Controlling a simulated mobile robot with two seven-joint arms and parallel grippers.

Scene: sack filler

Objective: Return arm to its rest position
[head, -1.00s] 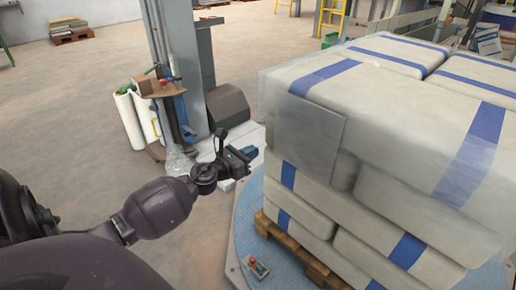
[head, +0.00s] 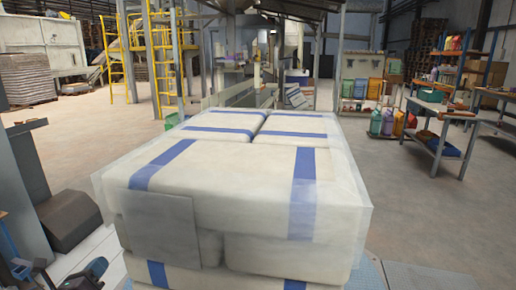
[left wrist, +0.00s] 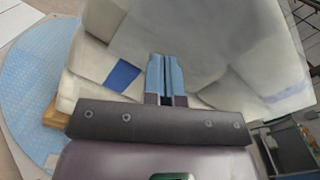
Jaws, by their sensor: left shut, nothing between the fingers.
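My left gripper (head: 92,274) shows only in part at the bottom left edge of the head view, left of the wrapped sack stack (head: 230,197). Its fingertips are hard to make out there. In the left wrist view its two blue fingers (left wrist: 165,75) are together and empty. The stack (left wrist: 205,45) fills the view beyond them, with white sacks and blue bands under clear film. I cannot tell how far the fingertips are from the film. My right gripper is in neither view.
The blue turntable (left wrist: 38,95) and a bit of wooden pallet (left wrist: 56,113) show beside the stack. A grey machine column (head: 32,175) stands at left. A workbench (head: 440,118) stands at right. The floor between the stack and the bench is clear.

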